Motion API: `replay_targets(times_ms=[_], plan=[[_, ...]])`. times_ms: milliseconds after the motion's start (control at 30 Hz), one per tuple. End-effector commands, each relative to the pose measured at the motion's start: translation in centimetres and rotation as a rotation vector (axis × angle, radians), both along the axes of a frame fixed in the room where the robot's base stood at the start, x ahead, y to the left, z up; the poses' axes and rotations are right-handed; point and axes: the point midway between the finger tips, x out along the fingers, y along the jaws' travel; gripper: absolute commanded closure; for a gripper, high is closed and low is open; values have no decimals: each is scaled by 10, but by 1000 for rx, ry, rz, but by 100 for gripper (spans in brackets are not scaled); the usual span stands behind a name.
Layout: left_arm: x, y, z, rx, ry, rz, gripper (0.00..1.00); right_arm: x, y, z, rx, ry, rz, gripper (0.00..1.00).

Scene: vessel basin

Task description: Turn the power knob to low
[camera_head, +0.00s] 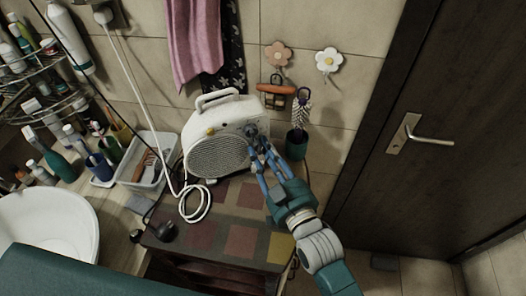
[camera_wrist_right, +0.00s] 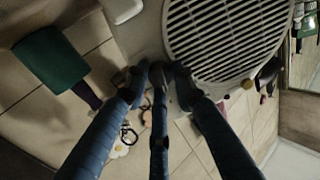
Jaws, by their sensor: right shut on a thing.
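A white fan heater (camera_head: 217,155) with a round grille and a carry handle stands on a small patchwork-topped table (camera_head: 235,215). My left gripper is out of view.
A white cable (camera_head: 193,207) coils on the table's left. A white tray (camera_head: 146,160) and bottles stand further left. A dark door (camera_head: 440,110) is at right.

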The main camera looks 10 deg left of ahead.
Motion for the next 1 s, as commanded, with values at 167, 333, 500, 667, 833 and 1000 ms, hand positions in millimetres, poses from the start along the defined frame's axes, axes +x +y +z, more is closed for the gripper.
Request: replay_targets(times_ms=[167,333,500,667,833,1000], plan=[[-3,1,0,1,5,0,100,-1,0,-2,21,17,1,100],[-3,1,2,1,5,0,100,-1,0,-2,84,56,1,100],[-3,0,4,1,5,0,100,-1,1,-3,193,120,1,100],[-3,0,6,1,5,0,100,-1,1,-4,320,194,1,100],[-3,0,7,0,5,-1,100,-1,1,-5,462,278,0,100],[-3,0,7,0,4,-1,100,-2,1,-5,601,358,0,100]])
